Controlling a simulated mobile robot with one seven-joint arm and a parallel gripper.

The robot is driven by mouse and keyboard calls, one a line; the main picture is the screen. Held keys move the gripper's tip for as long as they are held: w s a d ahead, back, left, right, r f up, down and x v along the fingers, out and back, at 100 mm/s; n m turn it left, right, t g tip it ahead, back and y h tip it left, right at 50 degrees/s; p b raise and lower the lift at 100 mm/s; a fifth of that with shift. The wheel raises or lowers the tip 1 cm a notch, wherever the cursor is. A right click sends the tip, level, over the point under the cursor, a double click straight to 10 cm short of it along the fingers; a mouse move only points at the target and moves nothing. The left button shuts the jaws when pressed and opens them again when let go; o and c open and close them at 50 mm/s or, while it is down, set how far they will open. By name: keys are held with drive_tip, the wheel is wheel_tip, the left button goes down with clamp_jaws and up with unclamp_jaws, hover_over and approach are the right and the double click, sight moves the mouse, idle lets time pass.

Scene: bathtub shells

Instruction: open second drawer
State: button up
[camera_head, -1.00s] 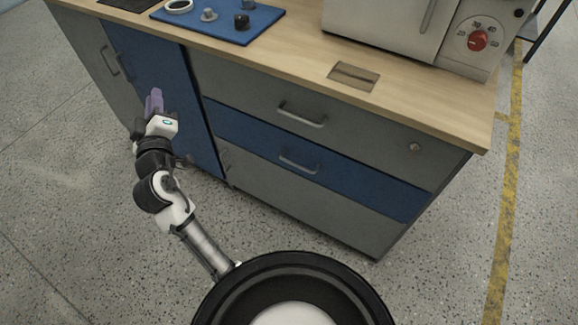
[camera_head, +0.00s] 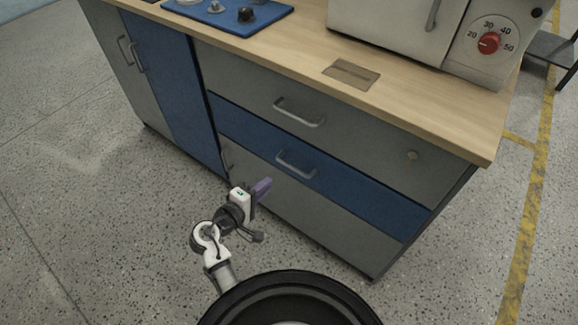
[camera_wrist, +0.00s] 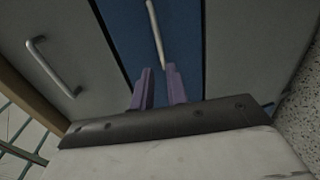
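The second drawer (camera_head: 350,185) is the blue front between two grey drawers in the head view. It is shut, with a grey bar handle (camera_head: 296,168). My gripper (camera_head: 264,187), with purple fingers, is at the lower left of this handle in the head view. In the wrist view the two fingers (camera_wrist: 158,80) stand apart with a narrow empty gap. The blue drawer front (camera_wrist: 185,40) lies ahead of them, and its handle (camera_wrist: 155,30) is just beyond the fingertips. I see no contact with the handle.
The grey top drawer (camera_head: 240,80) has its own handle (camera_head: 298,113), also seen in the wrist view (camera_wrist: 52,68). A blue cupboard door (camera_head: 170,85) is at left. A microwave (camera_head: 390,25) and blue tray (camera_head: 262,22) stand on the wooden top. The floor in front is clear.

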sight(289, 165)
drive_tip(key=x, duration=1.2)
drive_tip(key=shift+w+p, duration=0.1)
drive_tip(key=shift+p, duration=0.2)
clamp_jaws()
